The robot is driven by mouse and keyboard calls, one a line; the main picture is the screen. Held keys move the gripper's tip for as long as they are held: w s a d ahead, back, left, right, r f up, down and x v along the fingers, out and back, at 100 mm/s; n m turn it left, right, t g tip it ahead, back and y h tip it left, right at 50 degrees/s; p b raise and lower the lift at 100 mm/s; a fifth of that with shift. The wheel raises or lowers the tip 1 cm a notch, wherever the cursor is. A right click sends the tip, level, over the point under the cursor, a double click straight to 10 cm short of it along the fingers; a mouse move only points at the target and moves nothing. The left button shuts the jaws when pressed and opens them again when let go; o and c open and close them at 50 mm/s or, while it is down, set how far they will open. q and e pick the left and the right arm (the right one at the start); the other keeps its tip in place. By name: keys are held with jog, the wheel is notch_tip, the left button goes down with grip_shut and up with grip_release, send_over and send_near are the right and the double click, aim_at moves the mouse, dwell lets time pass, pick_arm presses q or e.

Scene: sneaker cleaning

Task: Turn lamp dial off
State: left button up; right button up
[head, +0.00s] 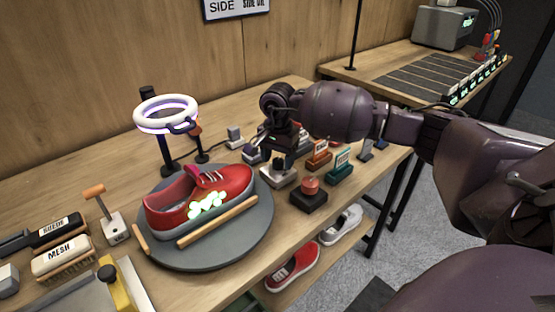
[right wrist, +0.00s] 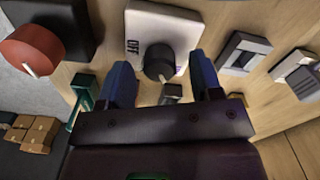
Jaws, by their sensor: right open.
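The lamp dial is a dark knob (right wrist: 159,62) on a white plate marked OFF (right wrist: 160,24) in the right wrist view. The white plate also shows in the head view (head: 279,178), partly hidden under my right gripper. My right gripper (head: 282,146) points down over the dial. In the right wrist view its two blue fingers (right wrist: 161,70) are open, one on each side of the knob; I cannot tell if they touch it. The ring lamp (head: 167,113) at the left back glows white and purple. My left gripper is not in view.
A red sneaker (head: 199,197) sits on a grey round turntable (head: 207,256) left of the dial. A red knob on a black box (head: 309,200) stands close in front. Orange and teal holders (head: 340,168) stand to the right. Brushes (head: 62,259) lie at the left.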

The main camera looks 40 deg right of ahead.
jog(key=shift+f, duration=0.3)
jog(key=shift+c, duration=0.2)
jog(key=c, duration=0.9)
